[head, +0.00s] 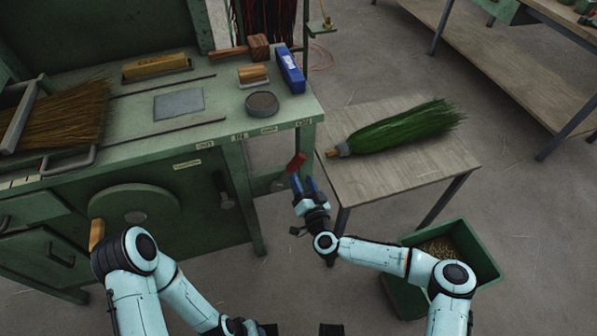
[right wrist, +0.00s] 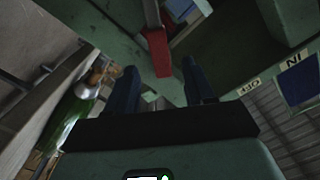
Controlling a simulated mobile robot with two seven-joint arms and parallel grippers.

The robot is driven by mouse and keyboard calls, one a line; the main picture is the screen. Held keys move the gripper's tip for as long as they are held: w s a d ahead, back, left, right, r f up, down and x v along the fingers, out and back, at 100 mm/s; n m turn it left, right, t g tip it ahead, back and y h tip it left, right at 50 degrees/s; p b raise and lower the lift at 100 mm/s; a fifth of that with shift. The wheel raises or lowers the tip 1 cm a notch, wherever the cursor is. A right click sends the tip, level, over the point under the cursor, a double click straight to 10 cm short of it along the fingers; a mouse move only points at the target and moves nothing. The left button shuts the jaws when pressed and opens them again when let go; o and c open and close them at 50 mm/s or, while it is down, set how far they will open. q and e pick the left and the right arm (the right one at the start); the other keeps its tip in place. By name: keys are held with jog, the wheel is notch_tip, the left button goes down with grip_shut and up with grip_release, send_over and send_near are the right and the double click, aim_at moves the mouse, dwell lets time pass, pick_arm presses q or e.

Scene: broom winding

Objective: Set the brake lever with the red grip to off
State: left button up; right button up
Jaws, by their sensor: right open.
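The brake lever's red grip (head: 297,162) stands out beside the right front corner of the green bench. In the right wrist view the red grip (right wrist: 157,52) hangs from a grey shaft (right wrist: 152,12). My right gripper (head: 304,184) is open just below the grip in the head view. In the wrist view the grip shows between and beyond the two blue fingertips (right wrist: 160,76), with gaps on both sides. I cannot tell whether it lies inside the jaws.
A wooden table (head: 403,172) stands close on the right, with a green broom head (head: 405,127) on it. A green bin (head: 478,252) stands below. The bench front (head: 190,215) has a round disc (head: 135,205) and a dark handle (head: 222,190). Clear floor lies between bench and bin.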

aim_at(296, 167)
jog(key=shift+b+x, duration=0.35)
jog(key=shift+x, duration=2)
grip_shut()
